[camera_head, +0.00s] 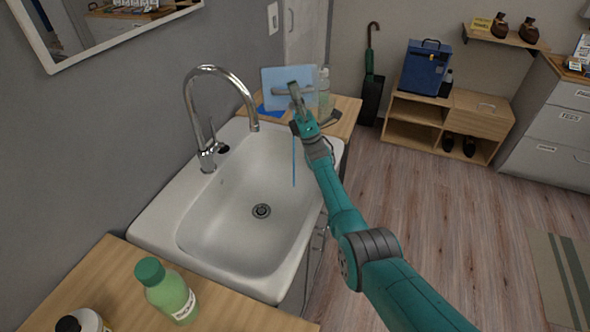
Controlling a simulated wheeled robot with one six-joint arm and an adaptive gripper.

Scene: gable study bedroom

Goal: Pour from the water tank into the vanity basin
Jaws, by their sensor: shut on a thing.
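The water tank (274,78) is a pale blue, see-through box at the far end of the vanity basin. My gripper (295,91) is shut on it, at what looks like its grey handle, and partly hides it. A thin blue line, looking like a stream of water, runs straight down from near my gripper and ends over the basin's right inner side. The white vanity basin (205,225) has a drain in its middle, with no pooled water visible. Tank tilt and water level cannot be told clearly.
A tall chrome faucet (207,140) arches over the basin's left side. A green bottle (166,291) stands on the near wooden counter (110,268). A clear bottle (324,90) stands behind my gripper on the far counter (347,110).

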